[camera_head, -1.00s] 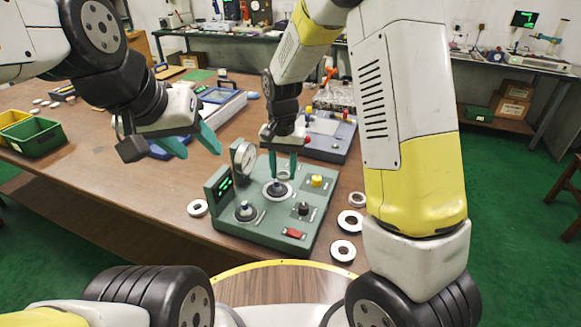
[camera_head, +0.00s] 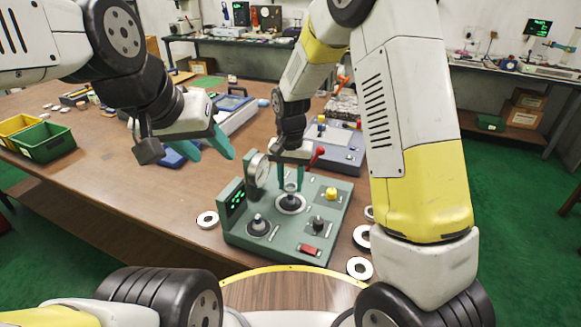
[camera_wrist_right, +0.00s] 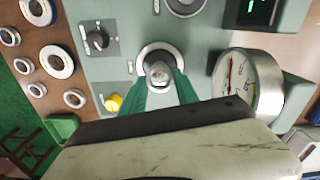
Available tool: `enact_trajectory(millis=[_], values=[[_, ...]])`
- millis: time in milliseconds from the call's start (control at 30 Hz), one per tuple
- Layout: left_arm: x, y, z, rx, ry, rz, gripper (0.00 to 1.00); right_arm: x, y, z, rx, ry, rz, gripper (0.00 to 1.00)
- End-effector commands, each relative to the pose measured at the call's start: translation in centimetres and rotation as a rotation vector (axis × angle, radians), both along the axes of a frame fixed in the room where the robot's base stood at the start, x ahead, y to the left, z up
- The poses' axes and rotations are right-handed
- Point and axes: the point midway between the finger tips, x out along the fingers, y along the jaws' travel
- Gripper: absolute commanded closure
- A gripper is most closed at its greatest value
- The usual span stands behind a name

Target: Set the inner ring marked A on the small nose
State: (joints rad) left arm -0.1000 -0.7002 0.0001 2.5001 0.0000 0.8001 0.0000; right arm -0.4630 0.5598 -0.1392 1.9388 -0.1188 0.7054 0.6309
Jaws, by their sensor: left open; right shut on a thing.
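My right gripper (camera_head: 291,187) is shut on a small pale metal ring (camera_wrist_right: 158,72), just over the rear round station (camera_head: 291,203) of the green fixture. In the right wrist view the ring is between the teal fingertips, in front of the station's pale disc (camera_wrist_right: 150,50). I cannot read a letter on it, nor tell whether it touches the nose beneath, which is largely hidden. A second nose (camera_head: 257,223) with a dark base stands at the fixture's front left. My left gripper (camera_head: 226,150) is open and empty, above the table to the left.
The green fixture (camera_head: 270,255) carries a dial gauge (camera_head: 258,170), a yellow knob (camera_head: 331,193), a black knob (camera_head: 318,223) and a red switch (camera_head: 309,249). Loose rings lie at its left (camera_head: 207,219) and right (camera_head: 360,267). Bins (camera_head: 45,143) stand far left.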

Motion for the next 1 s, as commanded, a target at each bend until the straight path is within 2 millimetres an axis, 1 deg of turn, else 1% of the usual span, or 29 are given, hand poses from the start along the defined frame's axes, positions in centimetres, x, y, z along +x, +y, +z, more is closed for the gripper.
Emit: enact_trajectory(millis=[367,1000], values=[[0.0,0.0,0.0,0.0,0.0,0.0,0.5,0.0,0.0,-0.1,0.0,0.0,0.0,1.0],[0.0,0.0,0.0,0.0,0.0,0.0,0.5,0.0,0.0,-2.0,0.0,0.0,0.0,1.0]])
